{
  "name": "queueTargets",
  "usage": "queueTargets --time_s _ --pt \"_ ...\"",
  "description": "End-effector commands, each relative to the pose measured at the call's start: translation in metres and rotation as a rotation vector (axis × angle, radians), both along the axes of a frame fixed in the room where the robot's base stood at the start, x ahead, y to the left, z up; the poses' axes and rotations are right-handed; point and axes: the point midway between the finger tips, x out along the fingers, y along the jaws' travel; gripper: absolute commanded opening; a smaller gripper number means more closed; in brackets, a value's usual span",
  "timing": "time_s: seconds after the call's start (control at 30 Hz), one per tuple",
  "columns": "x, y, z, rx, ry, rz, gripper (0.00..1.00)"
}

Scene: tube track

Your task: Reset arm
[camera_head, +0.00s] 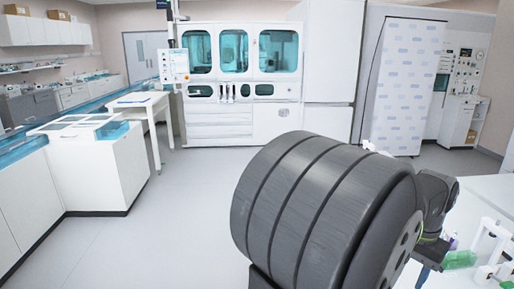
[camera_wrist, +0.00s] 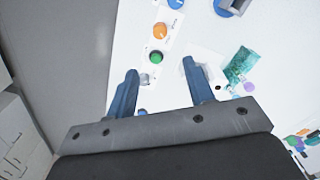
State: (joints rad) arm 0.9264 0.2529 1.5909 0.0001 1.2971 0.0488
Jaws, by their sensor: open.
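My gripper (camera_wrist: 160,68) shows in the wrist view with two blue fingers spread apart and nothing between the tips. It hangs above a white table (camera_wrist: 215,40). A green round button or cap (camera_wrist: 156,57) shows between the fingers, below them. An orange one (camera_wrist: 160,30) is just beyond it, on the same white strip.
A translucent green item (camera_wrist: 241,64) lies right of the fingers. Several small coloured pieces (camera_wrist: 300,142) lie lower right. In the head view, a white machine (camera_head: 240,80) stands at the back; the floor (camera_head: 185,215) is clear.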

Motion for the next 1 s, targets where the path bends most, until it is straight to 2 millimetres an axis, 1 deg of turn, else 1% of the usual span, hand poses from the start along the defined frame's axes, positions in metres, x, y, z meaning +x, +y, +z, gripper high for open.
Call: queueTargets --time_s 0.03,0.2,0.6,0.7,0.8,1.0 --pt "0.0 0.001 -0.009 0.003 0.002 0.0 0.48" --pt "-0.001 0.001 -0.043 0.005 0.003 0.0 0.48" --pt "-0.001 0.001 -0.121 0.004 0.003 0.0 0.48" --pt "0.0 0.001 -0.136 0.003 0.002 0.0 0.48" --pt "0.0 0.001 -0.147 0.002 0.002 0.0 0.48" --pt "0.0 0.0 -0.156 0.001 0.001 0.0 0.48"
